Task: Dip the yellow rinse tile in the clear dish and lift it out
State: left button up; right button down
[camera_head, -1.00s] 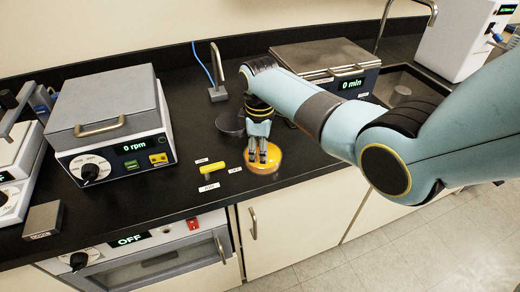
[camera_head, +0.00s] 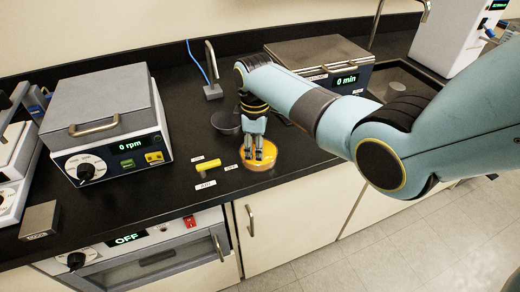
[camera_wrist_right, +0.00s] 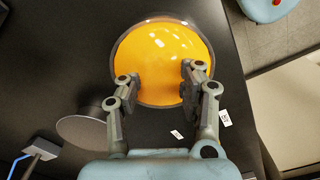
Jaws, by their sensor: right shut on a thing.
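My right gripper (camera_head: 259,150) points down at a round glossy dish (camera_head: 262,163) that looks orange-yellow on the counter. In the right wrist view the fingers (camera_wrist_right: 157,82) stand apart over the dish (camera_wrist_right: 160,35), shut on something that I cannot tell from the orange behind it. The dish shows a grey, clear-looking rim and an even orange inside. I cannot make out a separate tile there, or whether the fingertips are below the rim. A small yellow bar (camera_head: 208,166) lies on the counter left of the dish. My left gripper is not in view.
Small white labels (camera_head: 205,185) lie around the bar. A dark round plate (camera_head: 226,121) lies behind the dish. A grey stirrer box (camera_head: 110,120) stands left and a "0 min" bath (camera_head: 318,55) behind right. The counter's front edge is close to the dish.

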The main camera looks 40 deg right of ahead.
jog(key=shift+r, duration=0.1)
notch_tip(320, 180, up, 3)
jog(key=p, duration=0.3)
jog(key=shift+r+p, duration=0.65)
jog(key=shift+r, duration=1.6)
